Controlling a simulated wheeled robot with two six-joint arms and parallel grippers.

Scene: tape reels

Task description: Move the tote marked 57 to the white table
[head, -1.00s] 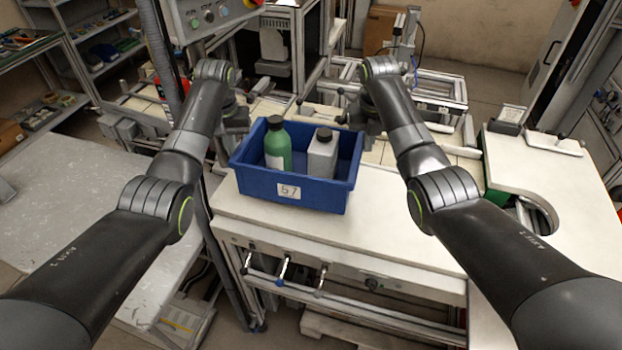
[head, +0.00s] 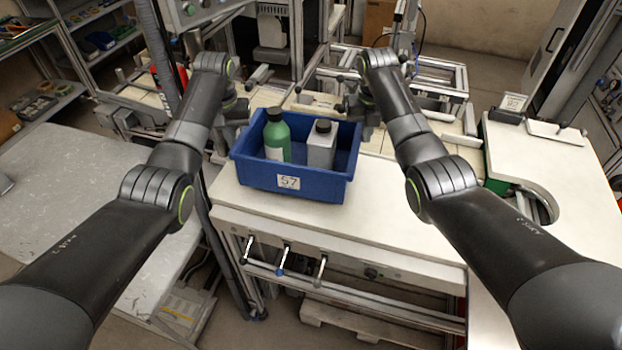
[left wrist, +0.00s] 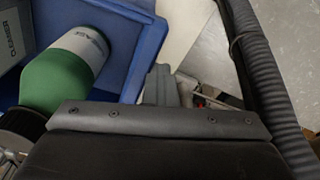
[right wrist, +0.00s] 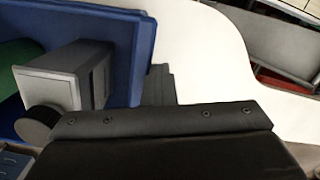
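The blue tote (head: 240,172), marked 57 on its front label (head: 288,182), stands upright on a cream-white workbench top (head: 390,215). It holds a green bottle (head: 277,140) and a grey bottle (head: 321,148), both with dark caps. My left gripper (head: 238,112) is at its left side. In the left wrist view its fingers (left wrist: 160,86) look together, close against the tote wall. My right gripper (head: 354,106) is at the right side. Its fingers (right wrist: 158,86) also look together beside the wall. Whether either touches the tote I cannot tell.
A pale speckled table (head: 80,200) at the left has a wide clear top. A dark hose (head: 215,240) runs between it and the workbench. At right is a white counter (head: 575,185) with a curved cutout. Metal frames (head: 420,80) stand behind the tote.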

